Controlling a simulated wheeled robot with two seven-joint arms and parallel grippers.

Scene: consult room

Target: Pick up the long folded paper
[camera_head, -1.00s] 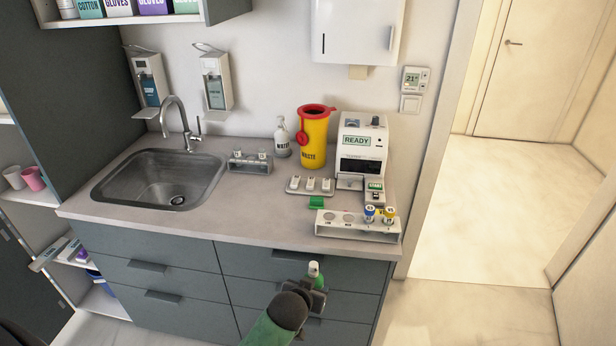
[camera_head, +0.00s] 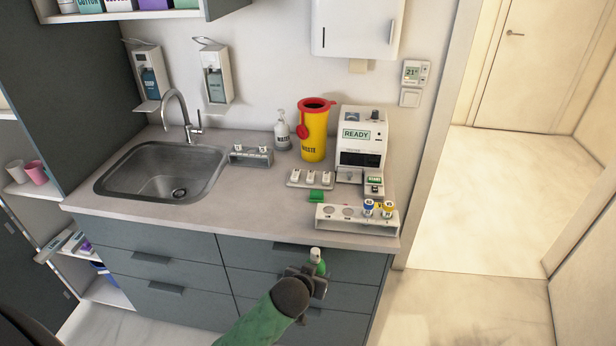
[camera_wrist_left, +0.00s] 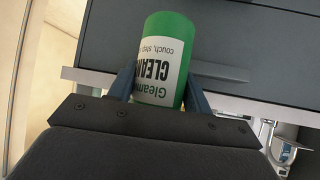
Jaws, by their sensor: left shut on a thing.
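In the left wrist view the green container (camera_wrist_left: 163,60) sits between the two fingers, with a white label reading "CLEAN" and "couch". I cannot make out a long folded paper for certain. My right gripper is not in view.
The counter (camera_head: 245,205) carries a sink (camera_head: 165,178), a yellow waste bin (camera_head: 314,135), a READY machine (camera_head: 361,140), and a tube rack (camera_head: 345,222) near the front edge. Open floor lies at right.

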